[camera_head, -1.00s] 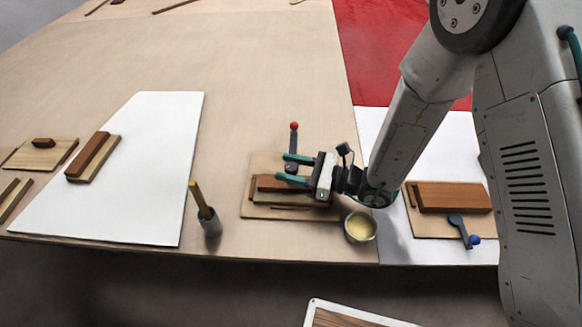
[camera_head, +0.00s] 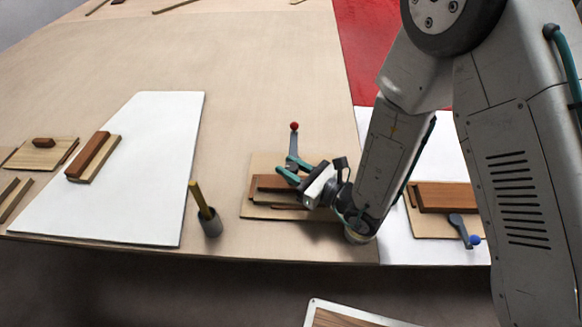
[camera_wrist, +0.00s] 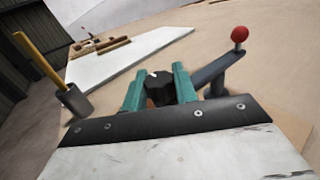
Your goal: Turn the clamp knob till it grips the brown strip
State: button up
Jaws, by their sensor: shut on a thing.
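The clamp knob (camera_wrist: 160,88) is a dark faceted knob in the wrist view, between the teal fingers of my gripper (camera_wrist: 159,82). My gripper (camera_head: 290,170) is shut on it, and the knob is mostly hidden in the head view. The clamp's grey arm (camera_wrist: 217,70) ends in a red ball (camera_wrist: 239,34); the ball also shows in the head view (camera_head: 294,126). The brown strip (camera_head: 265,183) lies on the clamp's wooden board (camera_head: 258,211), partly behind my gripper. I cannot tell whether the clamp touches the strip.
A cup with a yellow-handled tool (camera_head: 209,222) stands left of the board. A second board with a brown block (camera_head: 453,197) and a blue-ended lever (camera_head: 475,240) is at right. A white sheet (camera_head: 140,200) lies at left.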

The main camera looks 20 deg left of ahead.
jog(key=shift+m+t+h, duration=0.8)
jog(key=shift+m+t, duration=0.3)
jog(key=shift+t, duration=0.5)
jog(key=o, duration=0.9)
jog(key=shift+w+d, duration=0.1)
jog(key=shift+o, duration=0.2)
jog(key=shift+d, duration=0.1)
